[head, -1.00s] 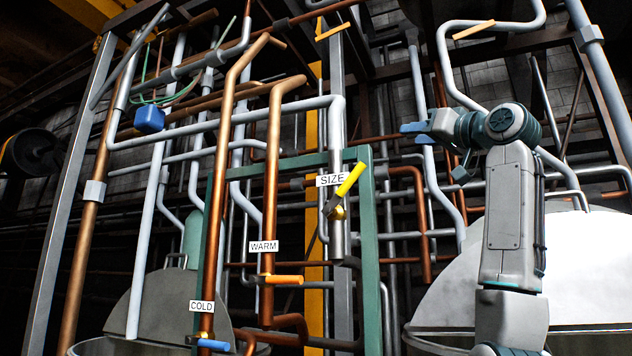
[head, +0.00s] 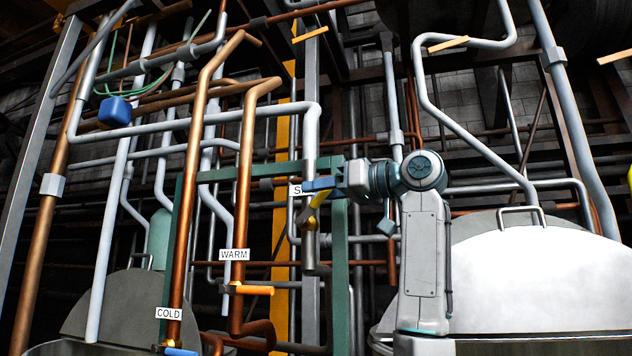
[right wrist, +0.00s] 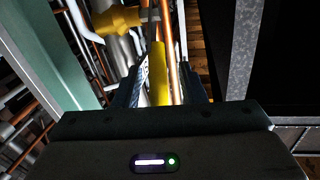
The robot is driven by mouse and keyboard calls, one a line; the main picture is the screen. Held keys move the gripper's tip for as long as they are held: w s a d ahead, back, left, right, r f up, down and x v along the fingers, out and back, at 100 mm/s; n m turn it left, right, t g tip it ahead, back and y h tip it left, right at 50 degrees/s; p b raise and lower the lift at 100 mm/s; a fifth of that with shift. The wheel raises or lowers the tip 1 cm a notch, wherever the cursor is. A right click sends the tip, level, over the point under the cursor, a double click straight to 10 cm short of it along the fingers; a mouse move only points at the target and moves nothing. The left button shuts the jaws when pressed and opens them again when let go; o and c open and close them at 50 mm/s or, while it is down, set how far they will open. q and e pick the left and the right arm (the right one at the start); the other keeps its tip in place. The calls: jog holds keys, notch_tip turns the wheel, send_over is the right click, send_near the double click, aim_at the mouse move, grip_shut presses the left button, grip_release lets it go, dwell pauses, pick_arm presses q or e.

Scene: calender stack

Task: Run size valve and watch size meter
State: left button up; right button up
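The size valve has a yellow lever (head: 319,199) on a brass body (head: 311,224) on a grey vertical pipe. Its SIZE label (head: 297,189) is mostly covered by my right gripper (head: 318,184), so only the "S" shows. In the right wrist view the yellow lever (right wrist: 158,78) lies between the two dark fingers of my right gripper (right wrist: 165,88). The fingers stand apart, with a gap at the lever's right side. The yellow valve body (right wrist: 118,19) is beyond the fingertips. I see no size meter. My left gripper is not in view.
The WARM valve has an orange lever (head: 251,290) and the COLD valve a blue lever (head: 180,351), both lower left. A green frame (head: 341,260) and many pipes surround the size valve. A large metal vat lid (head: 540,285) is at the right.

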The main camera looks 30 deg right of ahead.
jog(key=shift+w+a, duration=0.15)
jog(key=shift+w, duration=0.35)
grip_shut()
jog(key=shift+f, duration=0.1)
